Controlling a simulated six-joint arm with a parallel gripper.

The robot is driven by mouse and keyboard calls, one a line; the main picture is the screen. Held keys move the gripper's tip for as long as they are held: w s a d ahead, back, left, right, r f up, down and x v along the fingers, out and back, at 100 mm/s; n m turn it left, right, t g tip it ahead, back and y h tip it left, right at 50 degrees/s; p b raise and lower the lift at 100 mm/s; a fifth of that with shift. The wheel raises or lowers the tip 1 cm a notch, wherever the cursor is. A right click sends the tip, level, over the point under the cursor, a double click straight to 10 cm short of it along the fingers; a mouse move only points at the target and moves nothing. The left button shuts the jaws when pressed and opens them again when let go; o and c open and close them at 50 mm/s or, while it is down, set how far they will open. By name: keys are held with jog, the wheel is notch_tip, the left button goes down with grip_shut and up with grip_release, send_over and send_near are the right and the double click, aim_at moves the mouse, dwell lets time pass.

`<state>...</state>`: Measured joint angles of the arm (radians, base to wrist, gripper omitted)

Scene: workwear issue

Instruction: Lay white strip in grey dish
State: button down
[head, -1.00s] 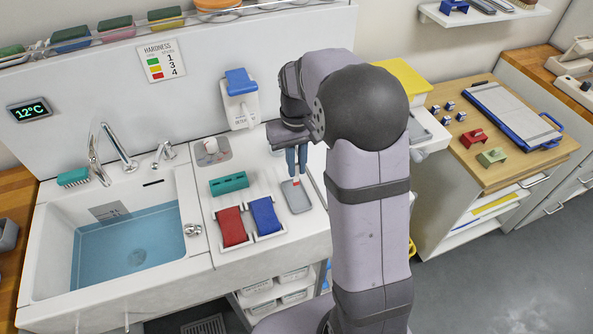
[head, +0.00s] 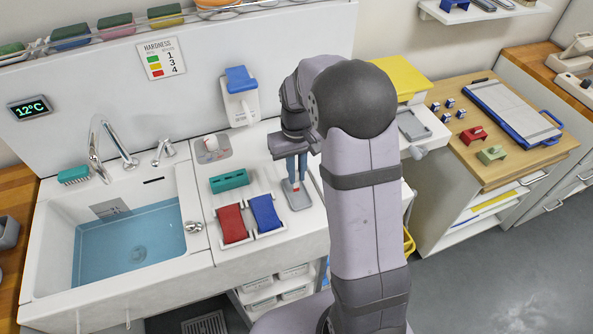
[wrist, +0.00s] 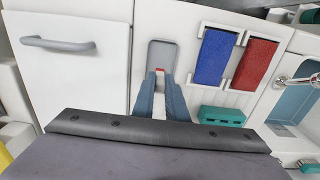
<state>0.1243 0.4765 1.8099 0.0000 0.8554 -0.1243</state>
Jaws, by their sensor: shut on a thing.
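The grey dish (head: 299,201) is a shallow rectangular tray on the white counter, right of the blue pad. In the wrist view the dish (wrist: 162,50) lies just beyond my fingertips. My gripper (head: 296,181) points down at the dish, its blue-grey fingers shut on the white strip. The strip (wrist: 160,82) shows between the fingers in the wrist view, with a red end towards the dish. The red end (head: 296,189) also shows over the dish in the head view. I cannot tell whether the strip touches the dish. The fingers hide much of the strip.
A red pad (head: 232,223) and a blue pad (head: 265,213) sit in white holders left of the dish. A teal block (head: 229,181) with slots stands behind them. The water-filled sink (head: 130,245) is farther left. A white dispenser (head: 240,105) hangs on the wall behind.

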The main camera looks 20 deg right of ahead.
jog(key=c, duration=1.8)
grip_release()
jog(key=shift+o, duration=0.2)
jog(key=shift+r+p, duration=0.45)
jog(key=shift+r, duration=0.3)
jog(key=shift+w+r+b, duration=0.1)
jog(key=shift+r+b, duration=0.25)
notch_tip(320, 180, up, 11)
jog(key=b, duration=0.2)
jog(key=s+a+f, duration=0.2)
jog(key=s+f, duration=0.4)
jog(key=s, duration=0.4)
jog(key=s+a+f, duration=0.3)
jog(key=s+f, duration=0.4)
jog(key=s, duration=0.2)
jog(key=shift+s, duration=0.4)
